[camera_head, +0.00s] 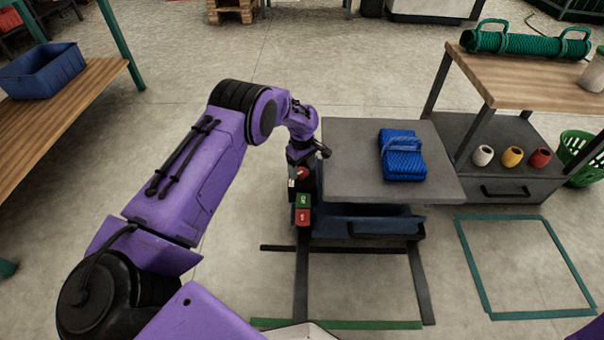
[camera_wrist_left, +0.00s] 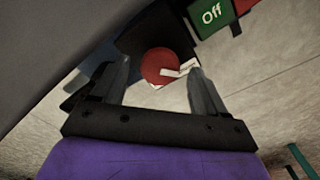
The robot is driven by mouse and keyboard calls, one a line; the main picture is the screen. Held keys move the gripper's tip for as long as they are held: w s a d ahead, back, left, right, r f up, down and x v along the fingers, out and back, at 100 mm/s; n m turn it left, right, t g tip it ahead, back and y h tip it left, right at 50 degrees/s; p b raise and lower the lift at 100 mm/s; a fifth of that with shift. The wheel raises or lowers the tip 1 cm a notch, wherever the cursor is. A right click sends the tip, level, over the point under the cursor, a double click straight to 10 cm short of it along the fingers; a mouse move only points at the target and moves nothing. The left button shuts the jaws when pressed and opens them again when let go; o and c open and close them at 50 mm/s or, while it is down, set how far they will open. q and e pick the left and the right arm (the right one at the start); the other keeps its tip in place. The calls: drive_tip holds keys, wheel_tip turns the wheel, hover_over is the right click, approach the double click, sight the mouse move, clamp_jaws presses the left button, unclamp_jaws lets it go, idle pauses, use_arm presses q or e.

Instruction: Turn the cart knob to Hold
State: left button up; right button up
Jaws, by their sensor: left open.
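The cart (camera_head: 350,165) has a grey top and a dark blue body. Its red knob (camera_head: 302,173) is on the left side, and it also shows in the left wrist view (camera_wrist_left: 155,62) with a white pointer bar. The bar points right toward a small white label (camera_wrist_left: 189,65), whose text I cannot read. A green "Off" plate (camera_wrist_left: 211,14) is above right of the knob there. My left gripper (camera_head: 299,166) is open at the knob. In the wrist view its fingers stand on either side of the knob; I cannot tell whether they touch it.
A blue folded net bundle (camera_head: 402,156) lies on the cart top. A workbench (camera_head: 535,80) with a green net roll stands right, above white, yellow and red spools. A wooden table (camera_head: 70,100) with a blue bin is left. Floor in front of the cart carries tape outlines.

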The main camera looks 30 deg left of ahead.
use_arm(q)
drive_tip(key=shift+f, duration=0.4)
use_arm(e)
drive_tip(key=shift+s+f+g, duration=0.2)
drive_tip(key=shift+s+g, duration=0.05)
drive_tip(key=shift+g, duration=0.05)
use_arm(q)
drive_tip(key=c, duration=1)
drive_tip(key=shift+c, duration=0.2)
